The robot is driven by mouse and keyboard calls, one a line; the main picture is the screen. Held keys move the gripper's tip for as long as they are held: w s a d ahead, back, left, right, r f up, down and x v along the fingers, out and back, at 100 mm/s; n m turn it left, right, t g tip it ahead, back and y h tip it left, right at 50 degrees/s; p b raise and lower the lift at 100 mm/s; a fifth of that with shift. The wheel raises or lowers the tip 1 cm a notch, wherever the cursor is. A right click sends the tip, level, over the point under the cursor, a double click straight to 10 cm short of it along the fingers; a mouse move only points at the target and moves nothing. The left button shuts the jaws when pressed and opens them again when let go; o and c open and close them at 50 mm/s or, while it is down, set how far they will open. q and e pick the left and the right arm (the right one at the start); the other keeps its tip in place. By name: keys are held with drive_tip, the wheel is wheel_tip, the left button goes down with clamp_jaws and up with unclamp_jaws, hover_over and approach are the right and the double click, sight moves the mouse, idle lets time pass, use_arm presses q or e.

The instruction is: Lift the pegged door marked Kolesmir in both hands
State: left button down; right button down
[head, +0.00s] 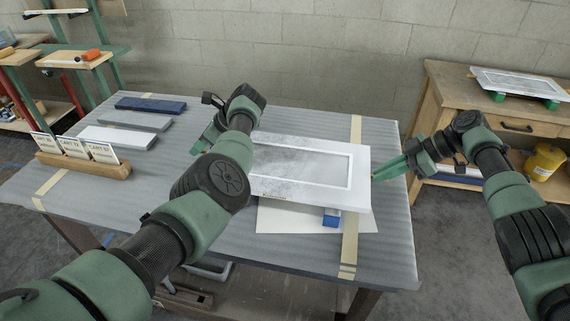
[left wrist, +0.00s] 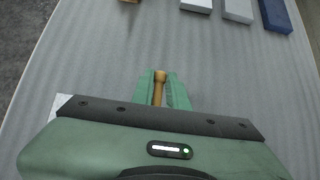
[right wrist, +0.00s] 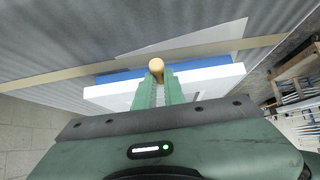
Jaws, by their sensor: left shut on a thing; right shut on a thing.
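A white framed door (head: 310,168) with a grey, speckled panel lies flat over the padded table (head: 385,235). A small mark on its near edge is too small to read. My left gripper (head: 205,140) is at the door's left end, partly hidden by my arm. It is shut on a wooden peg (left wrist: 160,88) in the left wrist view. My right gripper (head: 378,178) is at the right end, shut on another wooden peg (right wrist: 156,66) in the right wrist view. A blue block (head: 331,217) shows under the door; I cannot tell whether they touch.
A white sheet (head: 285,220) lies under the door. Blue, grey and white slabs (head: 150,104) lie at the table's back left, near a wooden card holder (head: 85,167). Another white door (head: 525,82) rests on green supports on a wooden cabinet (head: 445,95) at right.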

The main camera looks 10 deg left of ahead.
use_arm(q)
drive_tip(key=shift+w+r, duration=0.1)
drive_tip(key=shift+r, duration=0.05)
use_arm(e)
drive_tip(key=shift+w+r, duration=0.1)
drive_tip(key=shift+r, duration=0.05)
